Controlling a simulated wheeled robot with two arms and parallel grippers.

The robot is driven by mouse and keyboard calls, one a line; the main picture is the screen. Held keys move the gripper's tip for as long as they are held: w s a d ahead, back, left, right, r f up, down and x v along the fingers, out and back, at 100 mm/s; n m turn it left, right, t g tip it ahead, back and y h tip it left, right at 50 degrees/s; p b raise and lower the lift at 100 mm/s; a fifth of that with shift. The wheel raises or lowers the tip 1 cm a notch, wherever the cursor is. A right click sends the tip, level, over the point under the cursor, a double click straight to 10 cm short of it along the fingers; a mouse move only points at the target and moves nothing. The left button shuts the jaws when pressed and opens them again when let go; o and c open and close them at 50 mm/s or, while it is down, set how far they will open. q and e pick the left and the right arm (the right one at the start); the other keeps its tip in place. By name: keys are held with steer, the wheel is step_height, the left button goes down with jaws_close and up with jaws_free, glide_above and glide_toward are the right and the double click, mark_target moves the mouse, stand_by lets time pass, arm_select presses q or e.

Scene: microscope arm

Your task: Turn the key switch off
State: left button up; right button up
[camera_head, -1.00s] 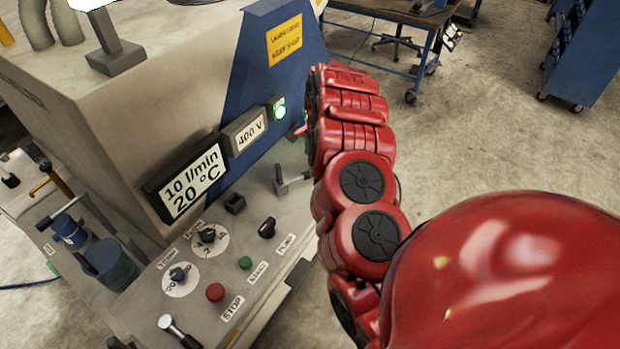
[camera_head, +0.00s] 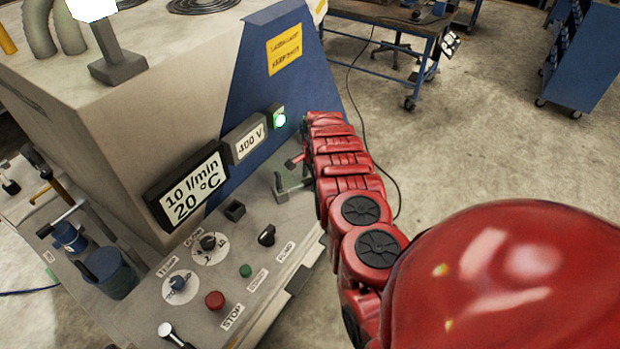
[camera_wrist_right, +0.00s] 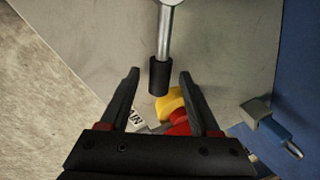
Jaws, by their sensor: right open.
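A black turn knob (camera_head: 267,235) stands on the sloped control panel (camera_head: 255,205), by the label PUMP; I cannot tell for sure whether it or another control is the key switch. My right arm reaches past the panel's right side in the head view, its fingers mostly hidden. In the right wrist view my right gripper (camera_wrist_right: 159,74) is open. A metal lever with a black grip (camera_wrist_right: 159,76) shows between its fingertips, apart from both. My left gripper is out of view.
The panel also holds a red stop button (camera_head: 215,300), a green button (camera_head: 245,270) and two dials. A grey lever fixture (camera_head: 288,187) stands close to my right arm. A blue part (camera_wrist_right: 275,128) sits right of the jaws. Open floor lies to the right.

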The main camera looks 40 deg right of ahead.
jaws_close()
stand_by(1.4)
